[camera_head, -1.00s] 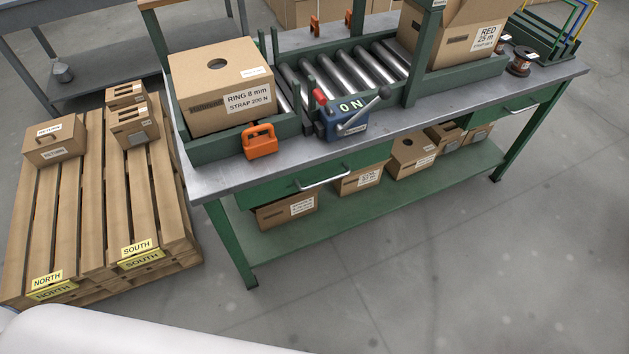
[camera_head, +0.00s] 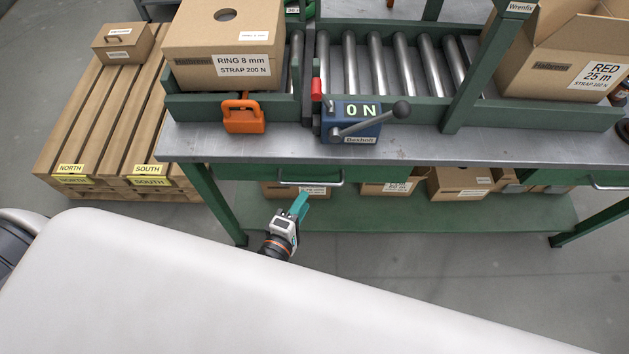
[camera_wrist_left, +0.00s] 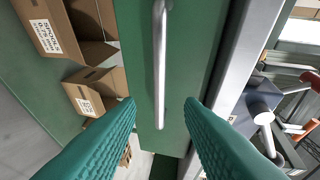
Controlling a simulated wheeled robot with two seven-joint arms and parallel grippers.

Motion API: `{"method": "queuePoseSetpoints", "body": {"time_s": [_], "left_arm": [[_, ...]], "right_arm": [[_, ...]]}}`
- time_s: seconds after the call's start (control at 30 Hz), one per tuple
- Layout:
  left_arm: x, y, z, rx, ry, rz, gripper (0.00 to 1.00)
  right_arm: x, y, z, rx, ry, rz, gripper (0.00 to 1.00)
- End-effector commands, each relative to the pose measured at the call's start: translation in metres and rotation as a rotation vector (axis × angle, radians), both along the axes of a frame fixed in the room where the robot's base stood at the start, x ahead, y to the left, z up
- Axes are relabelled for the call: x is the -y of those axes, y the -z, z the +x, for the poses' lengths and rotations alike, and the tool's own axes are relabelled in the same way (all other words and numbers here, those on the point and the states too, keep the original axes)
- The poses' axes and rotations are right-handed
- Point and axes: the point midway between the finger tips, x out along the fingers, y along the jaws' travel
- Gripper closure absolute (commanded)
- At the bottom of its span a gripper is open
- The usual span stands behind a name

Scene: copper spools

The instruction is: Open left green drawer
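The left green drawer (camera_head: 260,173) is under the grey bench top and looks shut. Its silver bar handle (camera_head: 312,182) runs along the front. My left gripper (camera_head: 302,202) is just below and in front of the handle in the head view. In the left wrist view its teal fingers (camera_wrist_left: 160,104) are spread apart and empty. The handle (camera_wrist_left: 159,60) stands upright there, in line with the gap between the fingers, with the green drawer front (camera_wrist_left: 190,60) behind it. I cannot tell whether the fingers reach around it. My right gripper is not in view.
Cartons (camera_head: 460,182) stand on the green lower shelf (camera_head: 400,222). A blue lever unit (camera_head: 350,125), an orange tool (camera_head: 243,117) and a ring box (camera_head: 221,45) are on the bench top (camera_head: 450,148). A pallet (camera_head: 100,110) stands at left. A second drawer handle (camera_head: 607,184) is at far right.

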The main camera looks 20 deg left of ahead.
Motion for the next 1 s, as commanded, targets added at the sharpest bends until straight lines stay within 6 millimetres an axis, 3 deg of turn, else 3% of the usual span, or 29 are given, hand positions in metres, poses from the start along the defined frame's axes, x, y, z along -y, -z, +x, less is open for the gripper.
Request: {"method": "queuePoseSetpoints", "body": {"time_s": [0.2,0.4,0.8,0.83,1.0], "left_arm": [[0.006,0.008,0.045,0.001,0.000,0.002,0.66],[0.009,0.014,0.070,-0.001,0.003,0.003,0.66],[0.010,0.016,0.078,-0.002,0.003,0.003,0.66],[0.010,0.016,0.078,-0.002,0.003,0.003,0.67],[0.010,0.016,0.078,-0.001,0.003,0.004,0.95]], "right_arm": [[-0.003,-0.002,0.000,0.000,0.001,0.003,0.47],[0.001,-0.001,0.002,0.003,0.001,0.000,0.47],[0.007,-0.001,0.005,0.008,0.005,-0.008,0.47],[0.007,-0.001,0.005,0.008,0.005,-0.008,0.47],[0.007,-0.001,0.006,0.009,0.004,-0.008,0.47]]}}
